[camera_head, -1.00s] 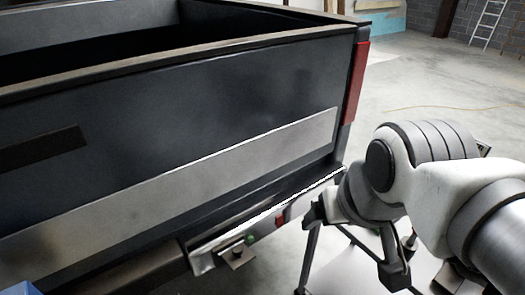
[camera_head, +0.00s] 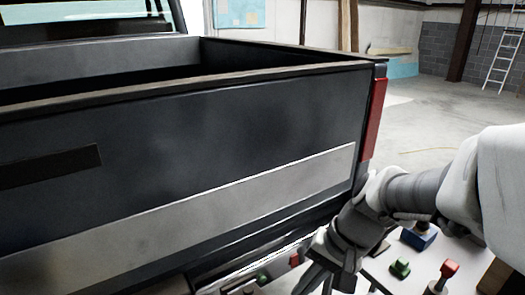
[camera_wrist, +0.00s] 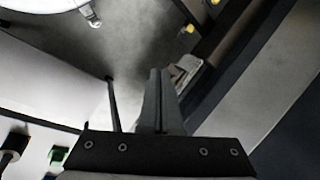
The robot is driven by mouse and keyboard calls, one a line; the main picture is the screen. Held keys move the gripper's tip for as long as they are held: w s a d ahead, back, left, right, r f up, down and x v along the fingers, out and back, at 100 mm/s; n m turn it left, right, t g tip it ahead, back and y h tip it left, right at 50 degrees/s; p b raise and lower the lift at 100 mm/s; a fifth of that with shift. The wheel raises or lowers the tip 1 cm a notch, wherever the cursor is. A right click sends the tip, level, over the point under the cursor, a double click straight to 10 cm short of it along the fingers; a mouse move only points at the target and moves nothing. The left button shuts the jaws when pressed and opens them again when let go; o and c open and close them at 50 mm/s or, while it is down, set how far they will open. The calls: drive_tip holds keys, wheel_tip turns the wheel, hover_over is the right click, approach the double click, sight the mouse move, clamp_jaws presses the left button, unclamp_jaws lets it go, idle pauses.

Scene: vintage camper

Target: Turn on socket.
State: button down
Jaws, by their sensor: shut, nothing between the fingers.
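I cannot tell for certain which thing is the socket. Under the tailgate, small fittings show: a green one (camera_head: 262,279) and a red one (camera_head: 294,259) by the bumper. My gripper (camera_head: 312,283) points down just right of them, partly cut off by the lower picture edge. In the wrist view my gripper's fingers (camera_wrist: 158,75) are together and empty. A pale angular piece (camera_wrist: 185,70) shows just right of the fingertips; whether they touch it is unclear.
The dark truck tailgate (camera_head: 180,130) fills the left. A pale surface right of my gripper bears a blue block (camera_head: 418,237), a green piece (camera_head: 400,268) and a red-topped lever (camera_head: 448,269). Open floor (camera_head: 440,125) lies behind. A ladder (camera_head: 503,58) stands at the far wall.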

sight(295, 266)
drive_tip(key=w+d+f+m+t+y+b, duration=0.1)
drive_tip(key=w+f+m+t+y+b, duration=0.2)
drive_tip(key=w+f+m+y+b, duration=0.75)
drive_tip(key=w+d+f+m+t+h, duration=0.3)
drive_tip(key=w+d+f+m+t, duration=0.1)
drive_tip(key=f, duration=0.7)
drive_tip(key=w+d+f+m+t+h, duration=0.3)
drive_tip(key=d+f+m+t, duration=0.3)
drive_tip(key=d+f+m, duration=0.3)
wheel_tip(295, 266, down, 3)
drive_tip(key=shift+w+f+m+t+h+b, duration=0.15)
drive_tip(key=shift+w+m+t+h+b, duration=0.25)
drive_tip(key=shift+m, duration=0.35)
drive_tip(key=b+x, duration=0.3)
drive_tip(key=x, duration=0.9)
drive_tip(key=shift+w+a+f, duration=0.15)
drive_tip(key=shift+w+f, duration=0.05)
drive_tip(key=shift+w, duration=0.1)
drive_tip(key=shift+w+a, duration=0.3)
drive_tip(key=shift+w, duration=0.2)
drive_tip(key=shift+b, duration=0.35)
